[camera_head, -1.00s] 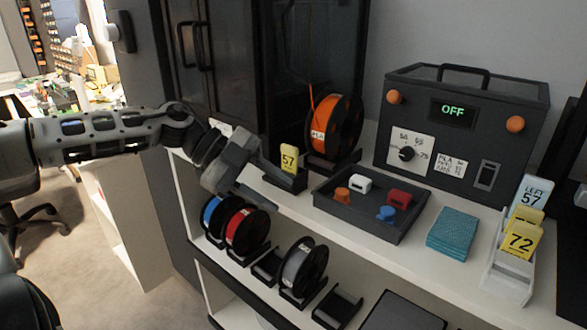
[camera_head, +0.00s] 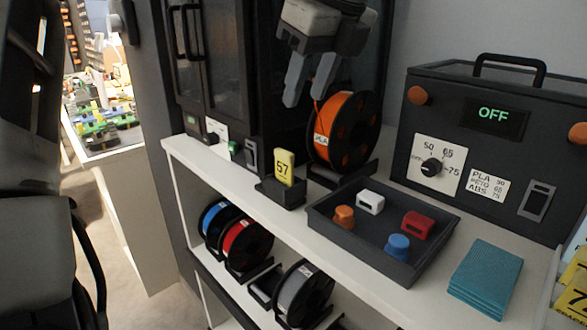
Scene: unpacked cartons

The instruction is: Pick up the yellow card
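The yellow card (camera_head: 284,167) marked 57 stands upright in a small black holder (camera_head: 279,193) on the white shelf top, left of the orange spool. My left gripper (camera_head: 309,98) hangs above and slightly right of the card, pointing down, in front of the dark cabinet. Its two grey fingers are apart with nothing between them, and it does not touch the card. My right gripper is not in view.
An orange spool (camera_head: 346,132) stands on a holder close to the card. A dark tray (camera_head: 347,240) holds white, orange, red and blue pieces. Teal cloths (camera_head: 486,279) lie at right. A dark box (camera_head: 465,146) reading OFF stands behind. Spools fill the lower shelf.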

